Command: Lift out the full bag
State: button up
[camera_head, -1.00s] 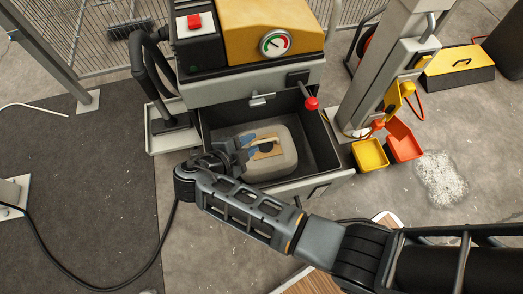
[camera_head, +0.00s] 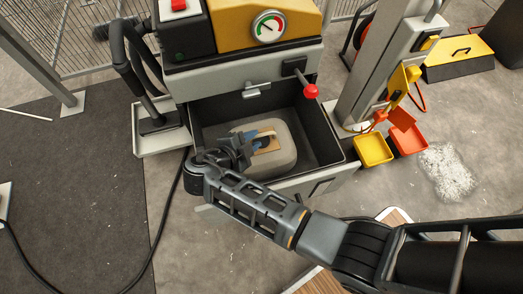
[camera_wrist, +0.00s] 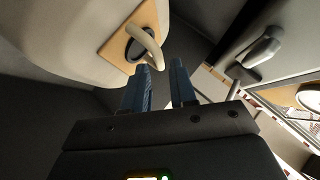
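The full bag (camera_head: 283,163) is a rounded, pale grey-beige bundle lying in the open dark bin (camera_head: 318,138) of the machine. It also fills the upper left of the wrist view (camera_wrist: 62,40). On the bag is a tan plate (camera_wrist: 116,36) with a dark round centre and a pale loop handle (camera_wrist: 150,43). My gripper (camera_head: 256,139) reaches over the bag's left side. In the wrist view its two blue fingers (camera_wrist: 160,64) are apart, with the handle's end just beyond the tips, near the left finger. I cannot tell whether they touch.
The bin's walls stand close around the bag. Above it are a lever with a red knob (camera_head: 310,91) and a gauge (camera_head: 268,27). Yellow (camera_head: 373,150) and orange (camera_head: 408,137) trays sit to the right, beside a grey post (camera_head: 372,75).

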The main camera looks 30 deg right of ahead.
aim_at(259, 139)
jog(key=x, duration=0.3)
jog(key=shift+s+d+f+b, duration=0.1)
jog(key=shift+d+f+b, duration=0.15)
jog(key=shift+f+b, duration=0.1)
grip_shut()
jog(key=shift+s, duration=0.1)
